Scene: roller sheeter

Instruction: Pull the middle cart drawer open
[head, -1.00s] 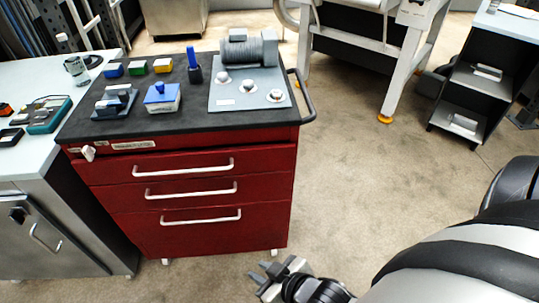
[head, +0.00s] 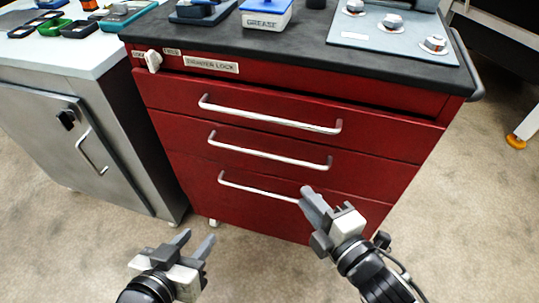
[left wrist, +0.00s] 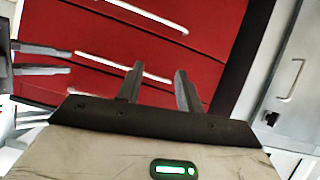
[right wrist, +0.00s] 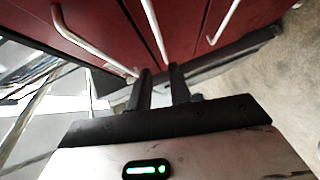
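The red cart has three drawers, all flush with its front. The middle drawer (head: 340,178) has a pale bar handle (head: 270,152), which is also the central one of three bars in the right wrist view (right wrist: 152,30). My right gripper (head: 316,202) is in front of the lower drawer, beside the right end of the lowest handle (head: 250,187) and below the middle handle. Its fingers (right wrist: 160,75) are apart, with nothing seen held. My left gripper (head: 196,241) is low in front of the cart, open and empty; its fingers show apart (left wrist: 158,75) in the left wrist view.
The top drawer's handle (head: 270,115) is above the middle one. A white lever (head: 153,61) is by the drawer lock label (head: 211,65). A grey cabinet (head: 75,140) stands close on the left. Carpet (head: 470,220) is open to the right.

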